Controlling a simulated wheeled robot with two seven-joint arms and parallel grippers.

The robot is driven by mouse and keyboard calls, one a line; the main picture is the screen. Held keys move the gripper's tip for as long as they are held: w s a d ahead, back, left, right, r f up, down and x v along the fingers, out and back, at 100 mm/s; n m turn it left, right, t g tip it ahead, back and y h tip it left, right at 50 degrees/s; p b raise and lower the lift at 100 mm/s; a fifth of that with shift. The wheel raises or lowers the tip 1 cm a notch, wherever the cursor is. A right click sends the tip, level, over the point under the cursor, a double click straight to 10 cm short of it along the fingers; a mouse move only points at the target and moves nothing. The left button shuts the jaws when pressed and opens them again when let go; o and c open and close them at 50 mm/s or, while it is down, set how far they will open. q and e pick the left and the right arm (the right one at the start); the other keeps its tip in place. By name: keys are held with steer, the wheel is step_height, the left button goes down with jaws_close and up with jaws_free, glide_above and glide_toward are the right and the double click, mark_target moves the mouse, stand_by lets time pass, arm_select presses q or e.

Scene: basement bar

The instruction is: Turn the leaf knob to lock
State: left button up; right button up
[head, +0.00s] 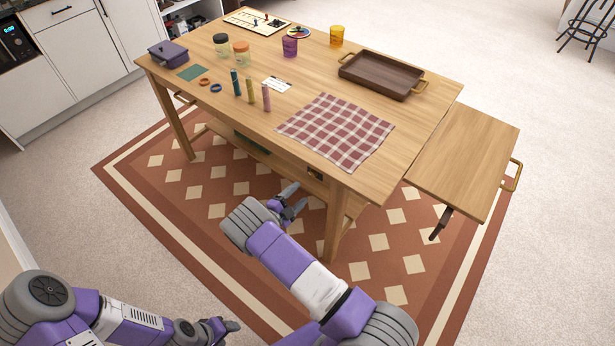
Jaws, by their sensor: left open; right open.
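The wooden table (300,98) has a side leaf (470,150) at its right end, sticking out roughly flat. A dark knob or lever (440,224) hangs below the leaf's near edge; I take it as the leaf knob, but its turn position is unclear. My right gripper (293,202) is open and empty, in front of the table's near side, well left of the dark knob. My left gripper (224,327) is open and empty, low at the bottom left, far from the leaf. The leaf's underside is hidden.
The leaf has a brass handle (513,176) on its outer end. A checked cloth (337,131), a brown tray (381,75), jars and several small items lie on the tabletop. A table leg (335,225) stands between my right gripper and the knob. A patterned rug (385,262) lies below.

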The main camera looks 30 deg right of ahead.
mark_target(311, 175)
steer(key=shift+n+t, duration=0.3)
steer(key=shift+n, duration=0.1)
steer(key=w+d, duration=0.1)
steer(key=w+d+b, duration=0.1)
steer(key=d, duration=0.1)
steer(key=w+d+r, duration=0.1)
steer(key=d, duration=0.1)
steer(key=shift+w+d, duration=0.1)
steer(key=shift+w, duration=0.05)
steer(key=shift+w+d+b, duration=0.3)
steer(key=shift+d+b, duration=0.05)
steer(key=shift+d, duration=0.3)
steer(key=c, duration=1)
steer(key=shift+c, duration=0.2)
